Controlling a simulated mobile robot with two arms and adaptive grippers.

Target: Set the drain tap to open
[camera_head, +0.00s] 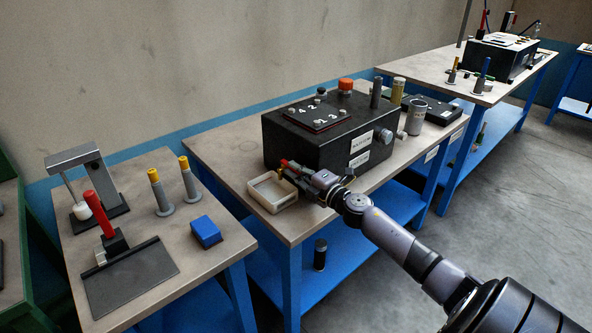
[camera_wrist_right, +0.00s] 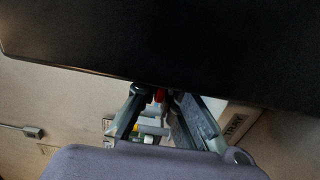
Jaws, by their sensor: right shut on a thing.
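The drain tap (camera_head: 284,163) shows as a small red end at the lower front of the black box (camera_head: 310,143). My right gripper (camera_head: 292,170) reaches in from the right and is shut on the tap. My left gripper is not in view.
A pale open tray (camera_head: 262,205) stands on the table just below the gripper; its labelled wall (camera_wrist_right: 236,122) shows in the wrist view. A left table (camera_head: 215,262) holds a red-handled press (camera_head: 100,213) and a blue block (camera_head: 206,231).

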